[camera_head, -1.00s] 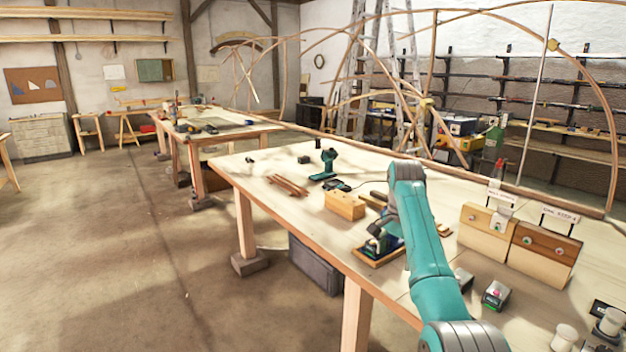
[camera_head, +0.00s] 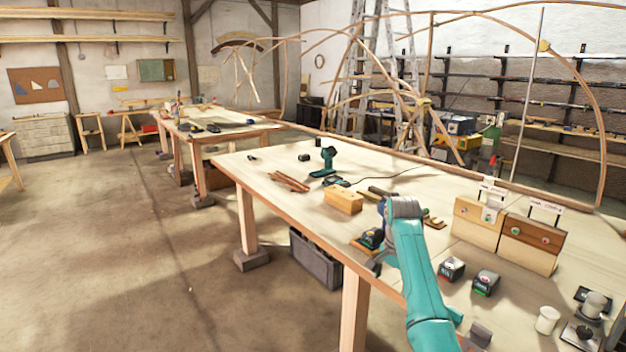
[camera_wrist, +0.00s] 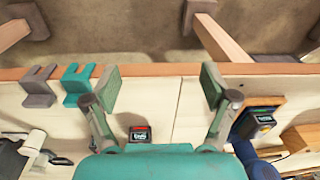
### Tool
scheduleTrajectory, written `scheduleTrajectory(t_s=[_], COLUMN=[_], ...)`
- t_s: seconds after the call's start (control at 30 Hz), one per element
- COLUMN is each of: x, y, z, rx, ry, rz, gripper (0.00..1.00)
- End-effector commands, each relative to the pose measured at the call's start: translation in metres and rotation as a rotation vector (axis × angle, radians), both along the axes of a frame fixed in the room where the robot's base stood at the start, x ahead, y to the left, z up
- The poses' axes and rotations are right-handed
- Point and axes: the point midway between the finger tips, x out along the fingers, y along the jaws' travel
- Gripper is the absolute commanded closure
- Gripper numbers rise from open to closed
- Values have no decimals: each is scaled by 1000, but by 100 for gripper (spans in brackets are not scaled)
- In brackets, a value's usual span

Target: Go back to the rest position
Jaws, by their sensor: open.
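My gripper (camera_wrist: 160,88) is open in the wrist view, its two finger pads wide apart with nothing between them. It hangs near the front edge of the long workbench (camera_wrist: 185,105). In the head view my teal arm reaches over that bench, and the arm mostly hides the gripper. Another dark block (camera_wrist: 262,118) sits on a wooden tray at the right of the wrist view.
A grey bracket (camera_wrist: 40,88) and a teal bracket (camera_wrist: 76,84) stand at the bench edge. The head view shows two labelled wooden boxes (camera_head: 478,222) (camera_head: 530,243), a wood block (camera_head: 343,201), a teal tool (camera_head: 326,162) and a white cup (camera_head: 547,320). The floor (camera_head: 110,250) at left is clear.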

Motion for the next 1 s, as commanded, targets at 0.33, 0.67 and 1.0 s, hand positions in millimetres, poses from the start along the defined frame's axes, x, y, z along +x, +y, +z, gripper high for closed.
scheduleTrajectory(t_s=[0.33, 0.67, 1.0], x=[-26, -84, -173], y=[4, 9, 14], z=[-127, -245, -330], rx=[-16, -46, -93], ry=[-115, -260, -406], rz=[86, 189, 291], gripper=[15, 15, 15])
